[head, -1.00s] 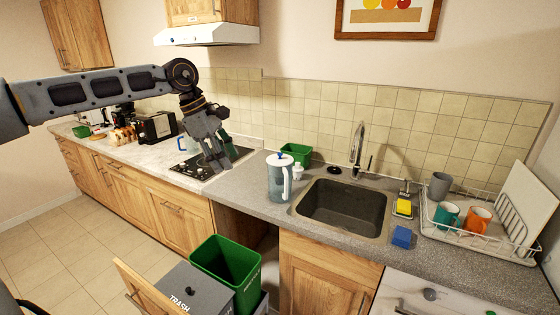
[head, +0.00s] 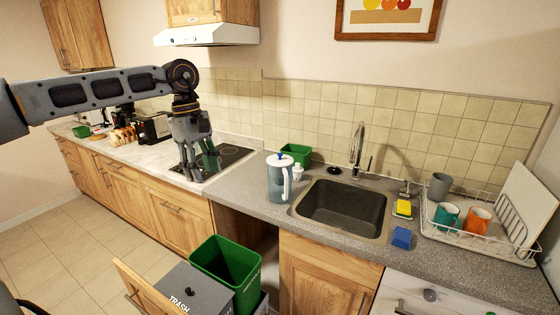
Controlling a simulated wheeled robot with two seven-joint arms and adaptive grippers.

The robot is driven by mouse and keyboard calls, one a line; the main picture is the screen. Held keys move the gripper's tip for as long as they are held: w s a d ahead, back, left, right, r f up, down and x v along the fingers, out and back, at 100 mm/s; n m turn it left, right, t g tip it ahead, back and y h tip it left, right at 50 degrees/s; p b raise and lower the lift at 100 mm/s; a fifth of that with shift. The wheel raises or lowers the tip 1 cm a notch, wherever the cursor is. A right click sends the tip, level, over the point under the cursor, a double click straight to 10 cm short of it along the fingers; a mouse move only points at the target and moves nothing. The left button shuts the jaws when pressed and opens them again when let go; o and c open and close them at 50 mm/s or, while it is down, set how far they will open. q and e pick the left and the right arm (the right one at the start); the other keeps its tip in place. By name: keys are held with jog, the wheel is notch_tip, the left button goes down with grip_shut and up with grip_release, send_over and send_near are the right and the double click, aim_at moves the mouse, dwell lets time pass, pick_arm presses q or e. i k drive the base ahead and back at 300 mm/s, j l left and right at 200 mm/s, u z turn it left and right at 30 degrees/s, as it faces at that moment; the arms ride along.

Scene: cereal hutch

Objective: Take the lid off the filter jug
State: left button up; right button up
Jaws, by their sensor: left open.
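The filter jug (head: 277,184) stands upright on the grey counter, left of the sink, with its white handle on its right side. Its white lid (head: 279,160) with a blue knob sits on top. My left gripper (head: 199,164) points down over the black hob, to the left of the jug and apart from it. It is open with nothing between its fingers. My right gripper is not in view.
The sink (head: 343,207) and tap (head: 357,146) are right of the jug. A green tub (head: 295,152) and a small white bottle (head: 298,171) stand behind it. A dish rack (head: 478,241) with mugs is at the right. A pulled-out bin drawer with a green bin (head: 226,262) is below.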

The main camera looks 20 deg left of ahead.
aim_at(279, 160)
jog(key=i, duration=1.5)
